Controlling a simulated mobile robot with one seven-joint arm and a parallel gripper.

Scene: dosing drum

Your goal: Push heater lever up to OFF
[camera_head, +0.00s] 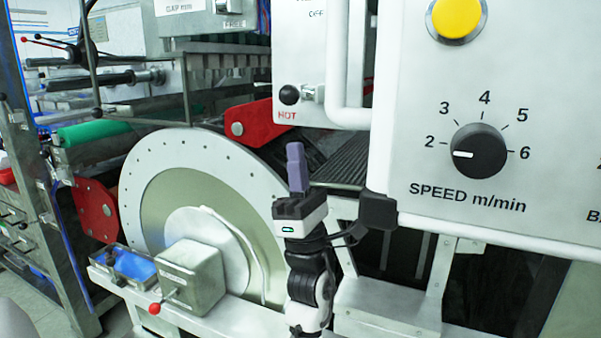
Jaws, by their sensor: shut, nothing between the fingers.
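The heater lever has a black ball knob (289,95) and a short metal stem beside it. It sits low on a white heater box (299,60), right above the red word HOT. The label at the top of the box is partly cut off and hard to read. My gripper (296,146) points up below the box, with its purple fingers shut and empty. The fingertips are below the knob in the picture and apart from it. How far they are from it in depth I cannot tell.
A white control panel (500,130) with a black speed dial (478,151) and yellow button (456,18) fills the right. A pale bent rail (349,116) stands right of the lever. A large drum disc (150,185) and red brackets (250,124) are behind and left.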

